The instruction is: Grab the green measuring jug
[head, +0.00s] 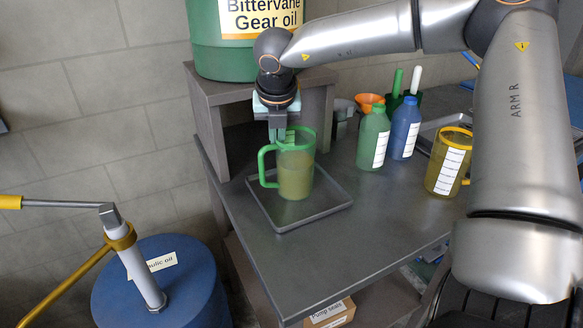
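The green measuring jug (297,178) stands upright on a shallow grey tray (328,208) on the workbench. It is see-through, with a green rim, and its handle (263,165) faces left. It is partly filled with a yellowish-brown liquid. My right gripper (278,133) points down at the jug's back-left rim, next to the top of the handle. Its fingertips overlap the rim in the picture. I cannot tell whether they touch it or are closed on it. My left gripper is out of view.
A green gear oil drum (225,45) sits on a raised grey stand (205,125) behind the gripper. A green bottle (373,138), a blue bottle (403,128) and a yellow jug (447,162) stand to the right. A blue drum (185,285) with a pump is lower left. The bench front is clear.

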